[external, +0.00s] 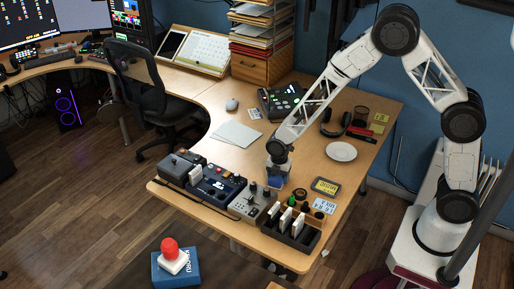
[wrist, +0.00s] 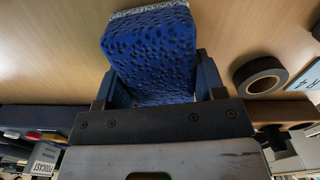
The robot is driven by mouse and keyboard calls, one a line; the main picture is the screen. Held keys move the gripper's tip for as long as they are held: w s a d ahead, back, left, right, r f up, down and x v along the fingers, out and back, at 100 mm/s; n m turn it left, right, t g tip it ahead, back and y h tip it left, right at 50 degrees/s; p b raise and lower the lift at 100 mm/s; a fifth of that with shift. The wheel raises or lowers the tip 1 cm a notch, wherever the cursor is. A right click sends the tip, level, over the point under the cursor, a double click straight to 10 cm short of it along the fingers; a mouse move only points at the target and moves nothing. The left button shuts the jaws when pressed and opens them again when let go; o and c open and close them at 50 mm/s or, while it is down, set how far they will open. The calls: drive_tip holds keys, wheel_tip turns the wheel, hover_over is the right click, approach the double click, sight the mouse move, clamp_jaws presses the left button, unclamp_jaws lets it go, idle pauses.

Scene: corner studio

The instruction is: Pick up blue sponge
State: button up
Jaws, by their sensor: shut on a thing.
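The blue sponge (wrist: 150,50) fills the upper middle of the wrist view. It is a dark blue, pitted block with a pale grey layer along its far edge. My gripper (wrist: 153,88) is shut on it, with one dark finger against each side. In the external view my gripper (external: 277,176) is low over the front part of the wooden desk, with the sponge small and hard to make out there. I cannot tell whether the sponge touches the desk.
A control box (external: 218,187) and a small grey mixer (external: 250,203) stand left of my gripper. A black slotted holder (external: 291,232) is in front. A yellow-labelled dark item (external: 325,187) and a white plate (external: 341,151) lie to the right. A black tape roll (wrist: 260,76) lies right of the sponge.

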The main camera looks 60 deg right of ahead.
drive_tip(key=shift+r, duration=0.5)
drive_tip(key=shift+s+r, duration=0.2)
drive_tip(key=shift+r, duration=1.05)
drive_tip(key=s, duration=0.5)
drive_tip(key=s+d, duration=0.1)
drive_tip(key=s, duration=0.4)
drive_tip(key=s+d+r, duration=0.1)
drive_tip(key=s, duration=0.4)
drive_tip(key=shift+s+d+r, duration=0.1)
drive_tip(key=shift+s+d, duration=0.1)
drive_tip(key=shift+s, duration=0.05)
